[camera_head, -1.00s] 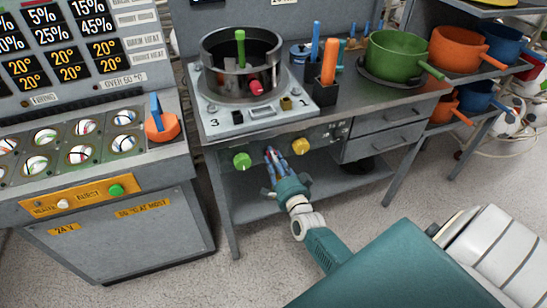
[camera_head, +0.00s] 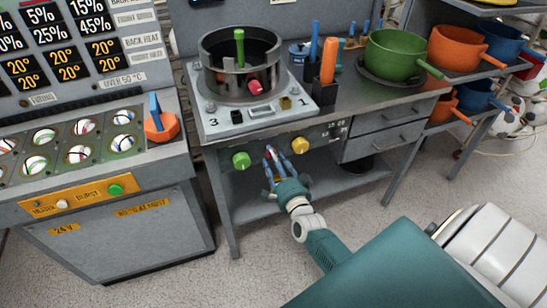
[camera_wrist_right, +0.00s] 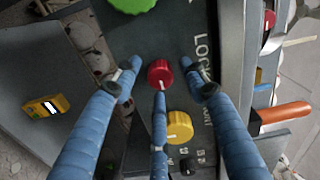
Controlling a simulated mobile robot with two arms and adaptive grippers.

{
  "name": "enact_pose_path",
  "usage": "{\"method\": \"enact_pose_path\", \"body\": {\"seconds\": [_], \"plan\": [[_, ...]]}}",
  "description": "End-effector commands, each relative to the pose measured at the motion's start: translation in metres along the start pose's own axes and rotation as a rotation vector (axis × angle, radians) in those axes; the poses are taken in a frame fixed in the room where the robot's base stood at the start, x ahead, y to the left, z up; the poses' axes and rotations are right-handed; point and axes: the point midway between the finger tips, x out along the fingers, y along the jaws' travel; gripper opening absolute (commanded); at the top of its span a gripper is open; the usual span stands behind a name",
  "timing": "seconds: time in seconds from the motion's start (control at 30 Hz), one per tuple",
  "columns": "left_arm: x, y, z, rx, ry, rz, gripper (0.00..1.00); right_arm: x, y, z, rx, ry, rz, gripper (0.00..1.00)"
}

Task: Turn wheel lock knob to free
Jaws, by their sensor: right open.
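A red knob (camera_wrist_right: 160,73) sits on a dark panel in the right wrist view, next to a label that starts with "LOCK". A green knob (camera_wrist_right: 132,4) is above it and a yellow knob (camera_wrist_right: 179,126) below it. In the head view the green knob (camera_head: 241,160) and yellow knob (camera_head: 300,145) flank my right gripper (camera_head: 273,157), which mostly hides the red knob. My right gripper (camera_wrist_right: 165,80) is open, its blue fingers spread around the red knob; contact cannot be told. My left gripper is not in view.
The panel is under the front edge of a grey bench (camera_head: 392,108) carrying a round metal press (camera_head: 241,62). A control console (camera_head: 100,180) stands to the left. Pots and drawers are to the right. The floor in front is clear.

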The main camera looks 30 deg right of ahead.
Motion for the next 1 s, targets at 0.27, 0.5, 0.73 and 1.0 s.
{"method": "enact_pose_path", "body": {"seconds": [0.27, 0.5, 0.73, 1.0], "plan": [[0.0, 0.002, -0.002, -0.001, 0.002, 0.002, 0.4, -0.057, 0.002, 0.0, 0.0, 0.0, 0.004, 0.43], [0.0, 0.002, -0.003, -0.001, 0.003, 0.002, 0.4, -0.099, 0.002, -0.001, -0.001, 0.001, 0.003, 0.43], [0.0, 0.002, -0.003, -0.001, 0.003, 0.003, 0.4, -0.113, 0.001, -0.001, -0.001, 0.001, 0.002, 0.43], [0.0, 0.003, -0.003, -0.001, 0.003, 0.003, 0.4, -0.113, 0.001, -0.001, 0.0, 0.001, 0.002, 0.43]]}}
